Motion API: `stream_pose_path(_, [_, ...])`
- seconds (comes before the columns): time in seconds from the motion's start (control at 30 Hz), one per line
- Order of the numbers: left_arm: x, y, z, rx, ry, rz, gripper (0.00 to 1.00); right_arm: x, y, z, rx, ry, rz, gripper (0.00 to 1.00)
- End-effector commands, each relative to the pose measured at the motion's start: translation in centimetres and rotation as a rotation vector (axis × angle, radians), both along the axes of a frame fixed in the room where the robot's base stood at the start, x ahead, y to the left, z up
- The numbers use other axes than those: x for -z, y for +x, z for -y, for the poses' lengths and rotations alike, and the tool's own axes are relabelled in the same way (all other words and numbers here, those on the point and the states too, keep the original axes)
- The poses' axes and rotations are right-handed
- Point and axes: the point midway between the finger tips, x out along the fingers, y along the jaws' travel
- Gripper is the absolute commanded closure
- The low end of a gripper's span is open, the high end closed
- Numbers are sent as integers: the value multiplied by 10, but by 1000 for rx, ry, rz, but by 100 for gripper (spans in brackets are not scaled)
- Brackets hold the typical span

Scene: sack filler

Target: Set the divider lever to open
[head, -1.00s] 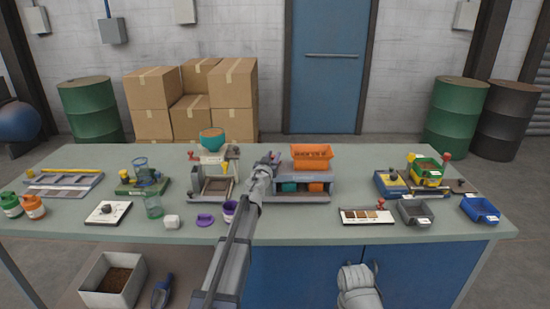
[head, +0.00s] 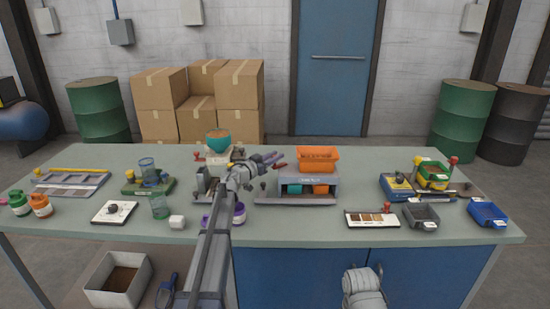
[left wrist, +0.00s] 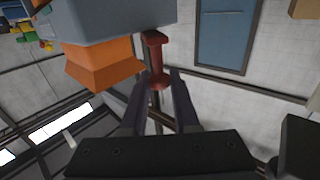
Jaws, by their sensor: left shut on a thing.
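The divider (head: 335,183) is a grey housing with an orange hopper (head: 318,154) on top and teal and orange bins in its openings. Its red lever handle (head: 279,166) sticks out on the left side. My left gripper (head: 271,158) reaches in at that side, its fingers pointing right. In the left wrist view, the red lever (left wrist: 155,50) stands between the fingertips (left wrist: 160,80), which are shut on its end. The grey housing (left wrist: 110,20) and an orange part (left wrist: 100,65) lie beside it. My right gripper (head: 363,285) is low in front of the bench; its fingers are not clear.
A filler stand with a teal bowl (head: 218,141) is close behind my left arm. A purple cup (head: 239,213) stands by the forearm. The bench front between is clear.

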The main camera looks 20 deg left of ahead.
Motion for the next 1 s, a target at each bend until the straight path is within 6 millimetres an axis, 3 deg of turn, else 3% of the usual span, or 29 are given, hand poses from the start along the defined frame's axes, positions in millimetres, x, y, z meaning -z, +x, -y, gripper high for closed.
stream_pose_path(0.33, [0,1,-1,-1,-1,0,100,0,0,0,0,0,0,50])
stream_pose_path(0.37, [0,1,-1,-1,-1,0,69,0,0,0,0,0,0,50])
stream_pose_path(0.6, [0,1,0,0,0,1,42,0,0,0,0,0,0,50])
stream_pose_path(1.0, [0,-5,-2,-1,0,0,41,0,0,0,0,0,0,50])
